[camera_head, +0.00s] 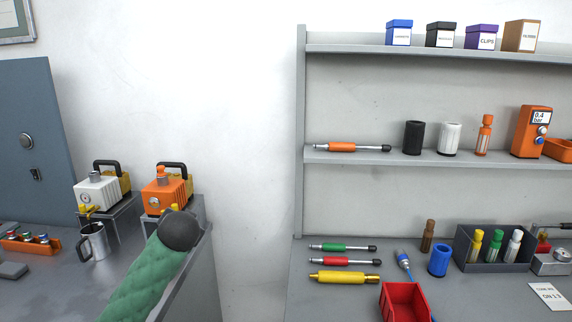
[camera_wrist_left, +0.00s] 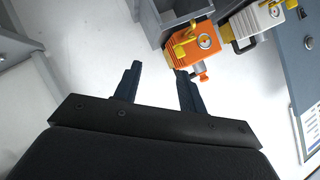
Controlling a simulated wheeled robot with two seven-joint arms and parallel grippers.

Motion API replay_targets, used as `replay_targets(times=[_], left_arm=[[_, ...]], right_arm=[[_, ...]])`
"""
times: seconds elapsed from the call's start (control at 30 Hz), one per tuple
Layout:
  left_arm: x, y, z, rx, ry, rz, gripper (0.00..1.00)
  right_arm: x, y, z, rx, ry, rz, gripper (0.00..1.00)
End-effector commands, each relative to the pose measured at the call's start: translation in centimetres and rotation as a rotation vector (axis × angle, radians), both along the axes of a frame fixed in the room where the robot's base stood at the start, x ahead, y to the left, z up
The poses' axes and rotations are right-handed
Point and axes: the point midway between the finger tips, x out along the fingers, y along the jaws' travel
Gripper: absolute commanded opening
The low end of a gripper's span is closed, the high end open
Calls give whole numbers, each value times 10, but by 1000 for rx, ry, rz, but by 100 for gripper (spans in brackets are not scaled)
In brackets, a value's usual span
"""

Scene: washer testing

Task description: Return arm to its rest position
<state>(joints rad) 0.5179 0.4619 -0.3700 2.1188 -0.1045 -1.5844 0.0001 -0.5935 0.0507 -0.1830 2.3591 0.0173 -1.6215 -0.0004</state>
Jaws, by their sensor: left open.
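My left arm (camera_head: 158,272), in a green sleeve with a dark rounded joint, reaches up from the bottom in the head view, in front of the left bench. Its gripper does not show there. In the left wrist view my left gripper (camera_wrist_left: 158,70) is open, with two dark fingers apart and nothing between them but pale wall or floor. The orange pump (camera_wrist_left: 195,47) lies just beyond the right finger's tip; I cannot tell the distance. My right arm and gripper are not in view.
The orange pump (camera_head: 167,190) and white pump (camera_head: 100,193) stand on grey stands on the left bench, near a metal mug (camera_head: 93,242). A shelf unit (camera_head: 301,130) and a bench with tools and a red bin (camera_head: 405,303) stand right. A gap separates the benches.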

Motion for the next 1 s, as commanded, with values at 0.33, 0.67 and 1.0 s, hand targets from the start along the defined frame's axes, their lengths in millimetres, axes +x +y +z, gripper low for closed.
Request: replay_targets(times=[0.33,0.67,1.0], left_arm=[[-90,-55,-109,-198,183,-89,41],[-176,-83,-193,-348,321,-100,41],[-270,-99,-282,-462,494,-41,41]], right_arm=[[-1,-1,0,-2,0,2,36],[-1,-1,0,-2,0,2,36],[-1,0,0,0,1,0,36]])
